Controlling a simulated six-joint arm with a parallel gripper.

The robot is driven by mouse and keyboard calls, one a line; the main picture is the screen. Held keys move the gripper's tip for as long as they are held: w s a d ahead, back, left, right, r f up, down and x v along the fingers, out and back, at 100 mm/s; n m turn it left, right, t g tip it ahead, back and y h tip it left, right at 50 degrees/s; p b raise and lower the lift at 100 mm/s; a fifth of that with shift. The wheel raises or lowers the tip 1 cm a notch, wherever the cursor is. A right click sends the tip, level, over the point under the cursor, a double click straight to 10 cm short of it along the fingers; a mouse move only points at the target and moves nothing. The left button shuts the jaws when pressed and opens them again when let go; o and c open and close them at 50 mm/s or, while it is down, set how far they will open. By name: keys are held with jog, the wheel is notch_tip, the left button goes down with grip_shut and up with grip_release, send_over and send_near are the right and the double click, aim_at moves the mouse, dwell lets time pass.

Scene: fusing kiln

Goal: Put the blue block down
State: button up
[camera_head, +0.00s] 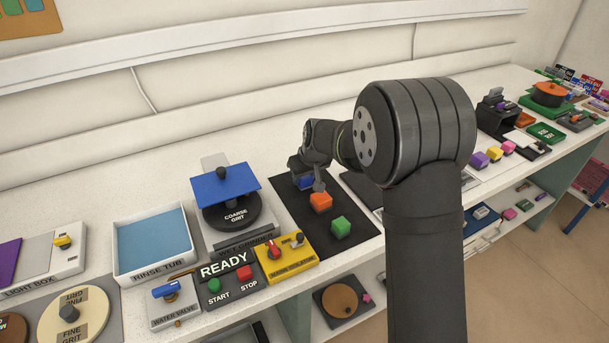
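The blue block (306,182) shows between the fingers of my gripper (307,180), over the far part of the black mat (290,208). My gripper looks shut on it. Part of the block is hidden by the fingers. Whether it touches the mat is too small to tell. An orange block (320,201) lies on the mat close in front of the gripper, and a green block (340,228) lies nearer the mat's front.
Left of the mat stands the wet grinder (227,210) with a blue plate (224,185) above it. A yellow box (286,258) stands at the mat's front left. My arm hides part of the bench to the right. The mat's left front has free room.

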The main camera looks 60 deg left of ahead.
jog(key=o, duration=0.4)
jog(key=shift+o, duration=0.2)
jog(key=v, duration=1.2)
jog(key=x, duration=1.2)
jog(key=shift+f, duration=0.2)
notch_tip(320, 180, up, 3)
jog(key=shift+f, duration=0.1)
jog(key=shift+r, duration=0.65)
jog(key=shift+f, duration=0.1)
